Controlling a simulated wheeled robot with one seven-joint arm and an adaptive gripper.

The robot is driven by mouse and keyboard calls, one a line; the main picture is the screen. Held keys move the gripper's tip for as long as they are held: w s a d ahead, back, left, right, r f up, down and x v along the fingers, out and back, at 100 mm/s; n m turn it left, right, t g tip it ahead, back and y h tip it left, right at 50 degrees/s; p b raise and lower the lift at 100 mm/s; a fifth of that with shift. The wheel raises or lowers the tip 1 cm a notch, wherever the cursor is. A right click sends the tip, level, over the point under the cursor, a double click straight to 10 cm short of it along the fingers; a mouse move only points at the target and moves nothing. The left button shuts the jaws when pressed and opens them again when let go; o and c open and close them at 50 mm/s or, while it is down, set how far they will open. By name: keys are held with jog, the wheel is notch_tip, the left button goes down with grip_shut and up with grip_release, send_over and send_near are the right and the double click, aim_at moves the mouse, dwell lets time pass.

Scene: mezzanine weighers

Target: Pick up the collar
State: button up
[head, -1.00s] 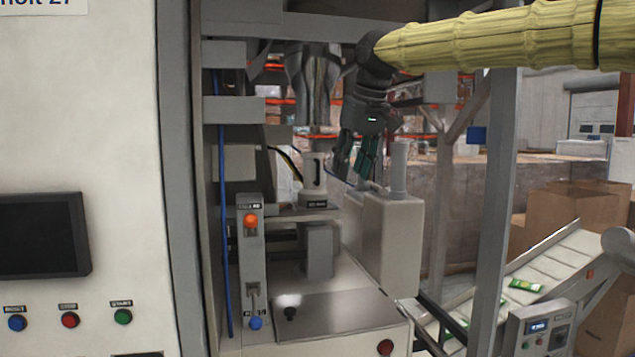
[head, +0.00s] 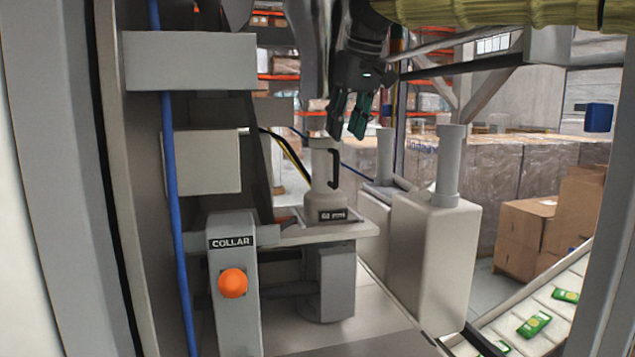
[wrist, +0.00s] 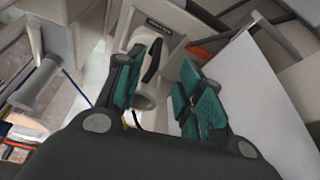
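The collar (head: 322,175) is a pale upright cylinder with a black handle on its right side and a wider, labelled base. It stands on a small grey shelf (head: 290,236) in the middle of the head view. My gripper (head: 347,122) is just above the collar and slightly to its right, with dark green finger pads pointing down. In the wrist view, my gripper (wrist: 160,66) is open and empty, and the collar's black handle (wrist: 152,61) shows between its fingers. I see no contact with the handle. The collar's top is close to the fingers.
A grey post marked COLLAR with an orange knob (head: 232,283) stands at front left. A pale box with a cylinder on top (head: 432,250) stands right of the shelf. A blue cable (head: 170,170) runs down the left. A conveyor with green packets (head: 535,323) is at lower right.

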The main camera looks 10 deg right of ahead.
aim_at(338, 160)
jog(key=p+x, duration=0.1)
jog(key=x, duration=0.2)
jog(key=p+x, duration=0.1)
jog(key=x, duration=0.1)
jog(key=shift+w+f, duration=0.25)
jog(key=shift+w, duration=0.25)
jog(key=shift+w+f+p, duration=0.15)
jog(key=shift+f+p, duration=0.5)
jog(key=shift+p, duration=0.55)
jog(key=x, duration=0.1)
jog(key=p+x, duration=0.1)
jog(key=x, duration=0.1)
jog(key=shift+w+d+r, duration=0.1)
jog(key=shift+w, duration=0.1)
jog(key=shift+f, duration=0.3)
jog(key=shift+s, duration=0.1)
grip_shut()
